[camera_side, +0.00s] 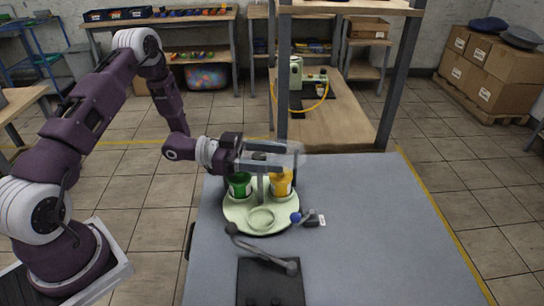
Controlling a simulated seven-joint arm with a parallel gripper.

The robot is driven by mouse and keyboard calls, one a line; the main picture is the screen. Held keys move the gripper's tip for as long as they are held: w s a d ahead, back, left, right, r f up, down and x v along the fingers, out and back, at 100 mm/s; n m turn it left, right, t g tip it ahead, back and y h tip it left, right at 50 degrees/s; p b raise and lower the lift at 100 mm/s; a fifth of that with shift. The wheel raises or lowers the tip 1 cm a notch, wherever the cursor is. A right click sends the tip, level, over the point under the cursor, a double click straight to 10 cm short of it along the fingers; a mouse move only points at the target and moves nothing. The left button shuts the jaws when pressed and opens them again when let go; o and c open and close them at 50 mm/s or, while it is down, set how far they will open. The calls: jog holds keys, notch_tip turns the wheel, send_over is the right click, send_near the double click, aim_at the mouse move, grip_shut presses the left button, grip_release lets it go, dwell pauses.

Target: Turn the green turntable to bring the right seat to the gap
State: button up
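The pale green turntable (238,211) lies on the grey table. A dark green cup-like object (240,185) sits at its back left and a yellow one (281,182) at its back right. An empty ring-shaped seat (261,218) shows at the front of the disc. A grey upright post (262,187) stands near the middle. My gripper (292,158) reaches in from the left, over the back of the turntable. Its pale fingers point right, above the yellow object. I cannot tell their spacing or whether they touch anything. The gap is not clear in this view.
A small device with a blue ball (296,217) stands at the turntable's right front. A grey lever (262,250) and a black plate (270,284) lie in front. The right of the grey table (390,230) is clear. A wooden shelf (345,120) stands behind.

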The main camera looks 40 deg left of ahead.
grip_shut()
dwell(1.3)
